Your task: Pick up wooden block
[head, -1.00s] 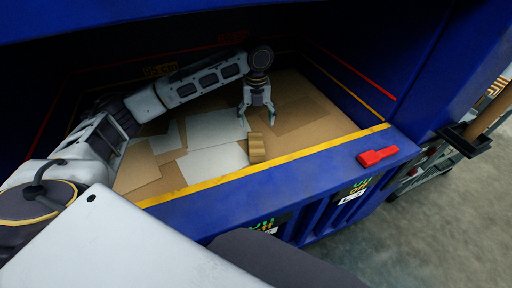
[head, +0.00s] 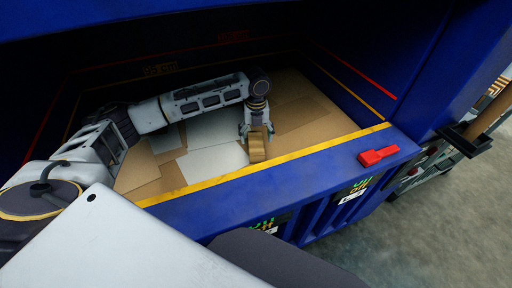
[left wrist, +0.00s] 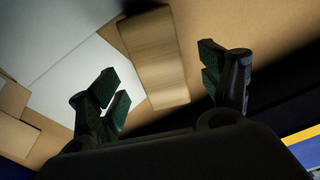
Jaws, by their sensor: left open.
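The wooden block (head: 257,149) is a light-brown upright-looking piece on the cardboard in the blue bin, just behind the yellow front edge. My left gripper (head: 257,128) is at its far side, pointing down and open, its fingers close to the block. In the left wrist view the block (left wrist: 154,58) lies ahead of and between the two spread fingers of the gripper (left wrist: 160,85), with gaps on both sides. No contact is visible. My right gripper is not in view.
The bin floor is covered with flat brown and white cardboard sheets (head: 215,130). The blue front wall (head: 300,176) with a yellow strip stands close to the block. A red object (head: 378,156) lies on the front ledge to the right.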

